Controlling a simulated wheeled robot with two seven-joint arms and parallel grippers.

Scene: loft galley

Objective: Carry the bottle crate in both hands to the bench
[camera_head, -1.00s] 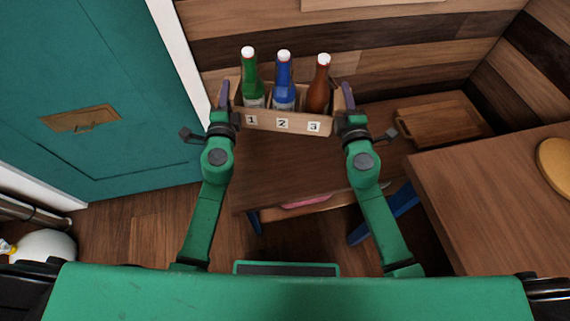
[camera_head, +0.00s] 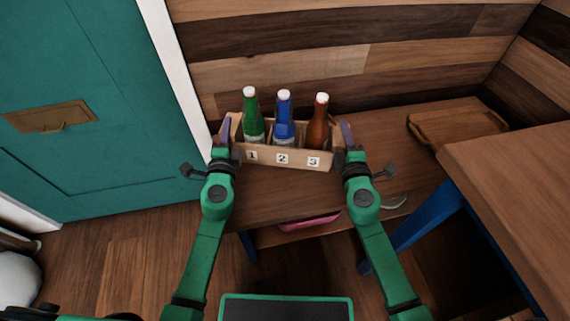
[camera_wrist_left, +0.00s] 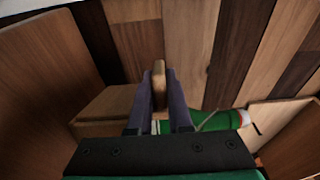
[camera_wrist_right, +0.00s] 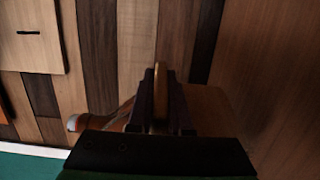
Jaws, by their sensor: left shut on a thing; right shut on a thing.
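The bottle crate (camera_head: 265,156) is a light wooden box with labels 1, 2 and 3 on its front. It holds a green bottle (camera_head: 252,118), a blue bottle (camera_head: 284,120) and a brown bottle (camera_head: 318,124), all upright. My left gripper (camera_head: 224,135) is shut on the crate's left end wall, and my right gripper (camera_head: 346,137) on its right end wall. Each wrist view shows a wall edge between the fingers. In the head view the crate is over the wooden bench (camera_head: 275,205) against the wall; I cannot tell whether it touches the bench top.
A wooden board (camera_head: 455,124) lies on the bench to the right. A brown table (camera_head: 515,180) with blue legs stands at the right. A pink thing (camera_head: 308,221) lies under the bench top. The teal door (camera_head: 85,90) is on the left.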

